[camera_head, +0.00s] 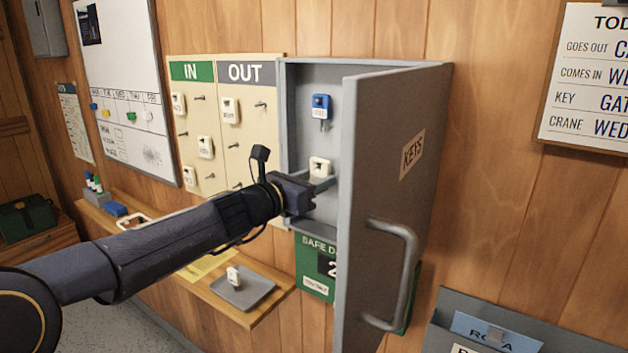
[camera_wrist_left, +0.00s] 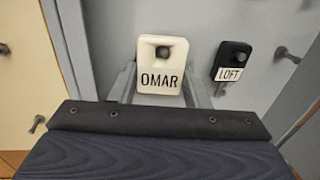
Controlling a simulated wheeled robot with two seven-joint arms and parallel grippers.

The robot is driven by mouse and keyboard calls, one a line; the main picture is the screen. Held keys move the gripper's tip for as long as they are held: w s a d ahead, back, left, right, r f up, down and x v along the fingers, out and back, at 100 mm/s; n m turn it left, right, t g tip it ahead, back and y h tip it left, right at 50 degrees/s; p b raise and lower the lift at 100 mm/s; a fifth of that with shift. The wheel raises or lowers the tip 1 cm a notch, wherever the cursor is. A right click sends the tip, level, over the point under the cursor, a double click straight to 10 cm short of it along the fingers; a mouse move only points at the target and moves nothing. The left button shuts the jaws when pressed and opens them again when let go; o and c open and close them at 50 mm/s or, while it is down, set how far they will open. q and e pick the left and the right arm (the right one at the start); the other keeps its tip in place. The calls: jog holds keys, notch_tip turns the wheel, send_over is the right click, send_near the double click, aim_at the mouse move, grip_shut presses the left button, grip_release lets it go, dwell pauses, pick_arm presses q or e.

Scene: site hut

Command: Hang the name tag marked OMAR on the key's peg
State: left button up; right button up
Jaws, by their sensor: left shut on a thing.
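The white name tag marked OMAR (camera_wrist_left: 160,80) is between the fingers of my left gripper (camera_wrist_left: 161,92), inside the open key cabinet. It also shows in the head view (camera_head: 320,166), upright near the cabinet's back. A dark round peg end shows at the tag's top hole; I cannot tell how far the tag is on it. My left gripper (camera_head: 318,186) reaches in from the left and is shut on the tag. A blue key tag (camera_head: 321,104) hangs above it in the cabinet. A black key tag marked LOFT (camera_wrist_left: 231,62) hangs to its right. My right gripper is out of view.
The cabinet door (camera_head: 400,190), marked KEYS, stands open on the right with a large handle. The IN/OUT board (camera_head: 222,170) with several white tags and bare pegs is on the left. A shelf below holds a grey tray (camera_head: 243,290) with one white tag.

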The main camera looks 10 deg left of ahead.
pick_arm(q)
jog(key=o, duration=0.9)
jog(key=shift+s, duration=0.1)
jog(key=shift+s+a, duration=0.25)
jog(key=shift+a, duration=0.05)
jog(key=s+f+m+g, duration=0.35)
jog(key=s+m, duration=0.45)
jog(key=s, duration=0.3)
jog(key=s+f+m+g, duration=0.2)
jog(key=s+f+m, duration=0.4)
jog(key=s, duration=0.5)
jog(key=s+a+f+m+g+y, duration=0.1)
jog(key=s+f+m, duration=0.4)
jog(key=s+a+f+m+g+y, duration=0.1)
jog(key=s+f+m+g+y, duration=0.1)
jog(key=s+f+m, duration=0.3)
jog(key=s+a+f+m+g+y, duration=0.1)
jog(key=s+f+m, duration=0.3)
jog(key=s+f, duration=0.1)
jog(key=shift+s+a+f+m+g+y+b, duration=0.3)
jog(key=shift+s+a+f+m+g+b, duration=0.05)
jog(key=shift+s+m, duration=0.1)
